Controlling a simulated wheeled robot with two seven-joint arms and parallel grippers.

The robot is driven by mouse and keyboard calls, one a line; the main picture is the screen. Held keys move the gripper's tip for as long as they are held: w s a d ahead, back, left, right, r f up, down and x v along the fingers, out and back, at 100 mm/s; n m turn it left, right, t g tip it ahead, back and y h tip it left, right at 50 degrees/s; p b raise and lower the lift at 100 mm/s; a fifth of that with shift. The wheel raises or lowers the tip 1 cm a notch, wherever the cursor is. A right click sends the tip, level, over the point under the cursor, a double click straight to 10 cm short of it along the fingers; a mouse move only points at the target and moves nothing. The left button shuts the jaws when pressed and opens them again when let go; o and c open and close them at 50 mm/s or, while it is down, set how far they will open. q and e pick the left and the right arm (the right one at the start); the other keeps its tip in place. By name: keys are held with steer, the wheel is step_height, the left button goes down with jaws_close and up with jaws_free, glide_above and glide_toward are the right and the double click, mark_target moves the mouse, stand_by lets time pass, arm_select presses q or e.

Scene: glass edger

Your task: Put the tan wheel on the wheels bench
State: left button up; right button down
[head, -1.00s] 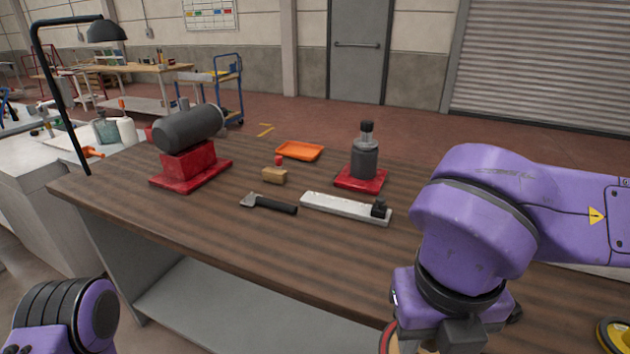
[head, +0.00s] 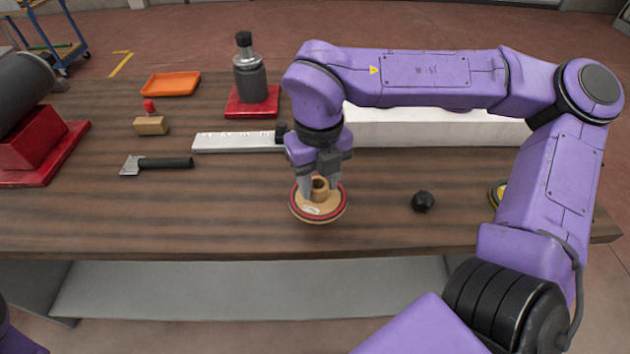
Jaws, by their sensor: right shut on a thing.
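The tan wheel (head: 318,207) is a flat round disc with a red-and-dark rim and a raised tan hub. My right gripper (head: 320,188) points down and is shut on its hub. The wheel is over the front middle of the brown wooden bench (head: 200,226). I cannot tell whether it touches the bench top. Only a purple bit of my left arm shows at the lower left edge; its gripper is out of view.
A black knob (head: 423,201) and a yellow wheel (head: 498,192) lie right. The front left is clear.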

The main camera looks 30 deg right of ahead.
mark_target(319, 193)
steer(key=shift+w+d+f, duration=0.25)
steer(key=shift+f, duration=0.25)
steer(key=shift+w+d+f, duration=0.25)
steer(key=shift+f, duration=0.25)
steer(key=f, duration=0.3)
steer(key=w+f, duration=0.1)
steer(key=shift+d+f, duration=0.3)
steer(key=shift+s, duration=0.15)
steer(key=c, duration=0.6)
jaws_free()
step_height(319, 193, up, 12)
steer(key=shift+r, duration=0.1)
